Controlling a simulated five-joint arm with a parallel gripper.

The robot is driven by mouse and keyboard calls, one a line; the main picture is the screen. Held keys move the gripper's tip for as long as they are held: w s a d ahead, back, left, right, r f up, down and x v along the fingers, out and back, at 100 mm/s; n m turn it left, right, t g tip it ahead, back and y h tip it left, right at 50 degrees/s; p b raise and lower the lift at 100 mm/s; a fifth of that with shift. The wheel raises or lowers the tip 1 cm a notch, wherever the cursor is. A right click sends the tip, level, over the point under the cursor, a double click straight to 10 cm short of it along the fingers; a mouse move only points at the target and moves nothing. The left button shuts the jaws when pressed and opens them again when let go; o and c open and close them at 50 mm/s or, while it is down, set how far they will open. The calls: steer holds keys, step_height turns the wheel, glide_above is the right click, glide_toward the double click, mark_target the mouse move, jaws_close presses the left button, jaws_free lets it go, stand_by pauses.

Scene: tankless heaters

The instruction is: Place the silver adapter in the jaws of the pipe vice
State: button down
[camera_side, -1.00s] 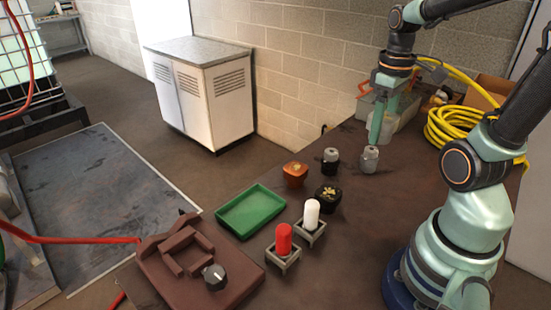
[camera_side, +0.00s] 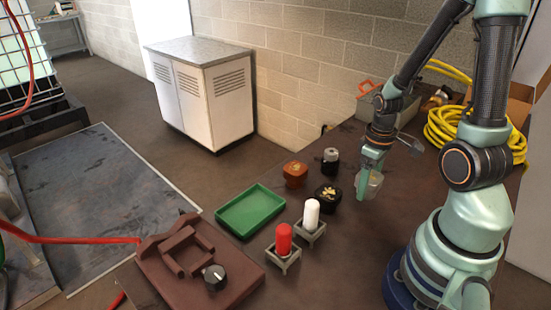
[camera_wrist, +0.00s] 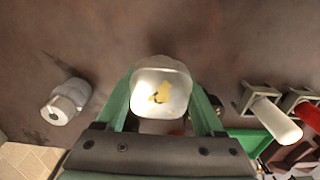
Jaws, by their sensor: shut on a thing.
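My gripper (camera_side: 369,182) is shut on the silver adapter (camera_side: 376,188), at the right of the dark bowl. In the wrist view the adapter (camera_wrist: 160,97) sits between the two green fingers, pale and shiny with a yellowish patch. I cannot tell whether its base touches the table. The brown pipe vice (camera_side: 235,283) stands at the near left of the table, with its jaws (camera_side: 187,250) facing up and a black knob at its side. The vice is left of my gripper, beyond the tray and the holders.
A green tray (camera_side: 250,212) lies between the vice and an orange pot (camera_side: 295,174). A red cylinder (camera_side: 283,240) and a white cylinder (camera_side: 311,213) stand in grey holders. A dark bowl (camera_side: 328,197) and a grey-topped dark cylinder (camera_side: 331,161) stand nearby. A yellow hose is coiled behind.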

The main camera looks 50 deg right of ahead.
steer(key=shift+f, duration=1.85)
steer(key=shift+f, duration=0.15)
jaws_free()
step_height(320, 180, up, 12)
steer(key=shift+r, duration=0.15)
steer(key=w+a+r+t, duration=0.2)
steer(key=w+a+r, duration=0.1)
steer(key=a+r, duration=0.3)
steer(key=w+a+r+t, duration=0.3)
steer(key=a+r, duration=0.3)
steer(key=a, duration=0.2)
steer(key=shift+w+r+t, duration=0.25)
steer(key=shift+t, duration=0.05)
